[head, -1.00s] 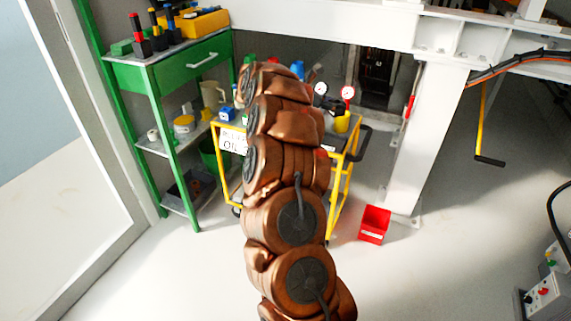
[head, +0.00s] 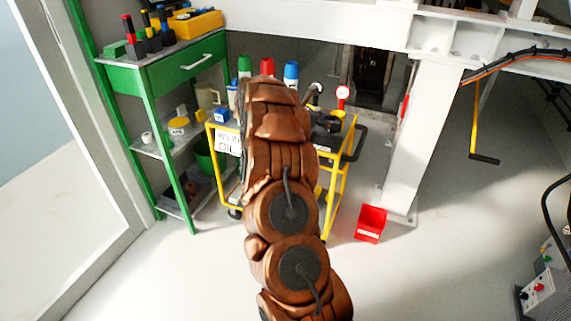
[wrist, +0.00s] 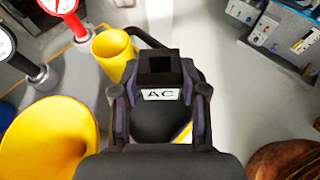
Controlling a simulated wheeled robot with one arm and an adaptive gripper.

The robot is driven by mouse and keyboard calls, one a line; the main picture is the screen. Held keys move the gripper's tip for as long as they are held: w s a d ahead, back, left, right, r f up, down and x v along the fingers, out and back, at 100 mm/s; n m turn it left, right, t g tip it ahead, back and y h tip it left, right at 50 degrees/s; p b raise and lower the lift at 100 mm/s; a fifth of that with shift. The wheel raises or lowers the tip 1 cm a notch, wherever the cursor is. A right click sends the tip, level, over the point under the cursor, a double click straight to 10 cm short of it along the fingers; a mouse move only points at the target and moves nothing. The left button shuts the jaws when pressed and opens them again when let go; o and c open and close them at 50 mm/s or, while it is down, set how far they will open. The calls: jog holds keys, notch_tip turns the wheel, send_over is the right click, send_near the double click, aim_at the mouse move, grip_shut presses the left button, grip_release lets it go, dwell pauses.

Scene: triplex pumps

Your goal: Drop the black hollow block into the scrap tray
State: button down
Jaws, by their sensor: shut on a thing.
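The black hollow block (wrist: 161,66) is between my fingertips in the wrist view, its square opening facing up at the camera. A white label reading "AC" shows just below it. My gripper (wrist: 158,92) is shut on the block. In the head view the dark gripper (head: 326,123) shows beside my arm, over the yellow trolley; the block cannot be made out there. No label naming a scrap tray is readable. A grey tray (head: 180,207) with dark things in it is on the green bench's bottom shelf. A red bin (head: 370,226) with a small label stands on the floor.
The yellow trolley (head: 341,190) carries bottles, gauges and an oil sign. In the wrist view a yellow cup (wrist: 114,52), a yellow funnel (wrist: 50,145) and a red gauge (wrist: 62,8) are close to the gripper. A white column (head: 418,140) stands right of the trolley.

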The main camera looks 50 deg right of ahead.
jog(key=c, duration=0.5)
grip_release()
jog(key=shift+c, duration=0.2)
notch_tip(320, 180, up, 10)
dwell(0.6)
